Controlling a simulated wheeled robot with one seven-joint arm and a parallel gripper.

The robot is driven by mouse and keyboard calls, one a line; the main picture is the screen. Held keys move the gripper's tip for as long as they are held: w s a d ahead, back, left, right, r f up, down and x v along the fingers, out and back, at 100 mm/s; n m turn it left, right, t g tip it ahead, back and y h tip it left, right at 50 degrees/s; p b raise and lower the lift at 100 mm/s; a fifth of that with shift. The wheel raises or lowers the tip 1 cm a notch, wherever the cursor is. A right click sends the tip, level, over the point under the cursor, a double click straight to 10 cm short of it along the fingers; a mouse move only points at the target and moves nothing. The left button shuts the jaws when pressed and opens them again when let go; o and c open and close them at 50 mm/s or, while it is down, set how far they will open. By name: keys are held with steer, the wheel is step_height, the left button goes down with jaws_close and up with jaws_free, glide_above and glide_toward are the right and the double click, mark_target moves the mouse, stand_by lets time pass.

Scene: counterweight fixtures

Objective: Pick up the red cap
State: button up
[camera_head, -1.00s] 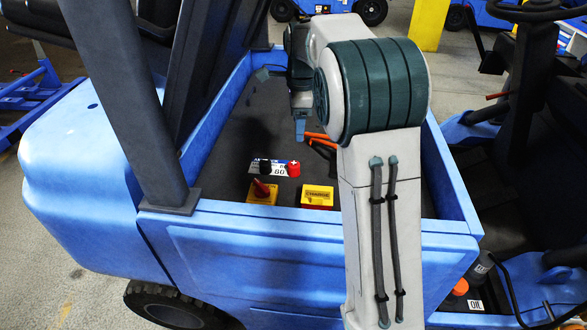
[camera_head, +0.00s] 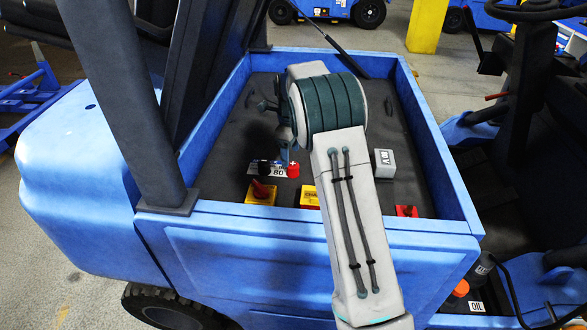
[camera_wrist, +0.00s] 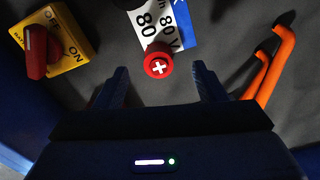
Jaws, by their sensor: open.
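The red cap (camera_head: 293,170), round with a white plus on top, stands at the right end of a white label on the dark battery cover inside the blue truck body. It also shows in the wrist view (camera_wrist: 158,66), upper middle. My gripper (camera_wrist: 162,72) is open, its two dark blue fingers apart, with the cap appearing between the fingertips and clear space on both sides. I cannot tell how high the tips are above it. In the head view my gripper (camera_head: 285,155) is just above and left of the cap, partly hidden by my arm.
A black cap (camera_head: 264,168) stands left of the red one. A yellow switch (camera_head: 261,193) with a red knob and a yellow box (camera_head: 309,197) are in front. Orange handles (camera_wrist: 272,65) lie right of the gripper. Blue walls (camera_head: 330,226) enclose the area.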

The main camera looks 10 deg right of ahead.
mark_target(293, 164)
steer(key=f, duration=0.2)
steer(key=s+f, duration=0.1)
steer(key=f, duration=0.1)
steer(key=shift+d+p, duration=0.4)
steer(key=shift+w+f, duration=0.1)
steer(key=shift+f, duration=0.55)
steer(key=c, duration=0.7)
